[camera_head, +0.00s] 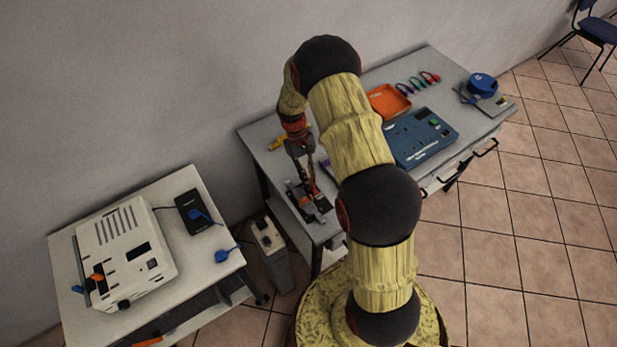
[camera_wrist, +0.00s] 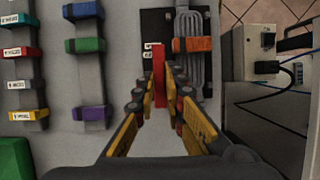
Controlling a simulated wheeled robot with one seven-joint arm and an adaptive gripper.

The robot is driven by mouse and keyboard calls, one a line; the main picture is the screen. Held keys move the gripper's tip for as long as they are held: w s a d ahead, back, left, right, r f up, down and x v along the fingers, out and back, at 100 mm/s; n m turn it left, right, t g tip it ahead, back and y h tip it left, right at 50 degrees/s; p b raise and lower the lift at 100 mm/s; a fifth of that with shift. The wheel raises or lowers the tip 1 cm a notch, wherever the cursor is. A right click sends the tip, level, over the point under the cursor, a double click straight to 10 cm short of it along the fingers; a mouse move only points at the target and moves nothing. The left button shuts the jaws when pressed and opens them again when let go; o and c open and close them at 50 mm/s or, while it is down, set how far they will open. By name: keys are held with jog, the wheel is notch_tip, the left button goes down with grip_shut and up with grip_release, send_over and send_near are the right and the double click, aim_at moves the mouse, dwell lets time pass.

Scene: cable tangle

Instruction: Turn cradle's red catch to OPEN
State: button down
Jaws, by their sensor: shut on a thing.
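In the wrist view, the red catch (camera_wrist: 158,72) is a narrow upright bar on a black plate, pointing lengthwise along my fingers. My gripper (camera_wrist: 159,90) is shut on it, with one yellow-and-black finger on each side. Small white labels sit just left of its far end, too small to read. The cradle (camera_wrist: 190,22) holds grey cables under an orange bar (camera_wrist: 192,44), right of the catch. In the head view, my gripper (camera_head: 308,178) reaches down to the cradle (camera_head: 318,204) at the table's near left end; the catch itself is hard to make out there.
Coloured labelled clips (camera_wrist: 85,45) line strips left of my gripper. A grey box (camera_wrist: 262,52) with black plugs and loose cables stands to the right, beyond the table edge. The head view shows a blue panel (camera_head: 432,152), an orange tray (camera_head: 376,103) and a white machine (camera_head: 140,232).

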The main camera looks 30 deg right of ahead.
jog(key=shift+w, duration=0.1)
jog(key=c, duration=2.2)
grip_release()
jog(key=shift+d, duration=0.1)
jog(key=shift+o, duration=0.2)
jog(key=shift+r, duration=0.1)
jog(key=v, duration=1.1)
jog(key=shift+r, duration=0.4)
jog(key=shift+w, duration=0.1)
